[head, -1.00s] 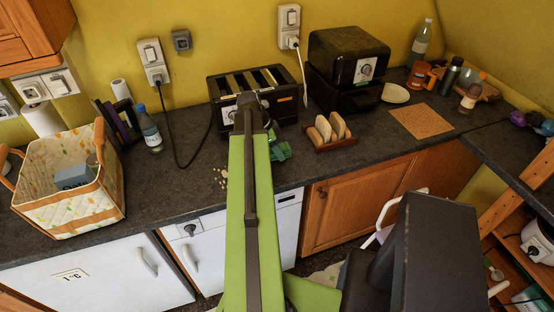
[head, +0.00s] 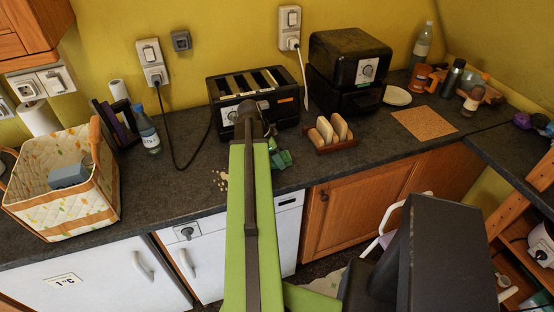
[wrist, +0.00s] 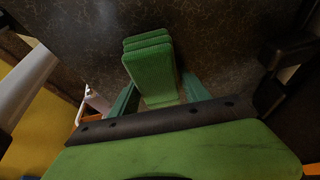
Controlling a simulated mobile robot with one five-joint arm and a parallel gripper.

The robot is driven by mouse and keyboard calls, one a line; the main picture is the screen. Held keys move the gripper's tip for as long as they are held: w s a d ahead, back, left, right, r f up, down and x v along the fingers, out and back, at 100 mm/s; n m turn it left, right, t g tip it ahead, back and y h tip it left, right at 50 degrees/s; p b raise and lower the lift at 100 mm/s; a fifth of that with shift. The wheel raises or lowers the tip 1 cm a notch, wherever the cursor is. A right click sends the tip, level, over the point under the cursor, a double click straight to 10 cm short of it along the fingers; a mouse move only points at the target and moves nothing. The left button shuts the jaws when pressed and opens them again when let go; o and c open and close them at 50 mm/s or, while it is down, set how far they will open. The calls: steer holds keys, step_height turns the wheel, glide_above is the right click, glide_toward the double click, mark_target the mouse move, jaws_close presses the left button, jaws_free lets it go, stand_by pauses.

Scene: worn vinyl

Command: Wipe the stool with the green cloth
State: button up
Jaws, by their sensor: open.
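The green cloth (wrist: 148,62) shows in the wrist view as a folded, ribbed stack on the dark speckled counter. My gripper (wrist: 158,82) is open, with one dark green finger on each side of the cloth's near part. I cannot tell whether the fingers touch it. In the head view my gripper (head: 282,158) is at the counter in front of the toaster, partly hidden behind my green arm. A white-framed seat (head: 388,214), perhaps the stool, stands below the counter, mostly hidden by my dark body part.
A black toaster (head: 254,98) stands just behind my gripper, and a wooden toast rack (head: 332,144) stands to its right. Pale crumbs (head: 222,186) lie to the left. A fabric basket (head: 62,205) and a bottle (head: 147,130) stand farther left. A cork mat (head: 424,123) lies at right.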

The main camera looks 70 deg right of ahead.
steer(key=shift+s+a, duration=0.1)
steer(key=shift+a, duration=0.1)
steer(key=shift+r+p, duration=0.35)
steer(key=shift+p, duration=0.05)
steer(key=p+v, duration=1.5)
steer(key=v, duration=0.2)
steer(key=shift+d+p, duration=0.3)
steer(key=shift+d, duration=0.05)
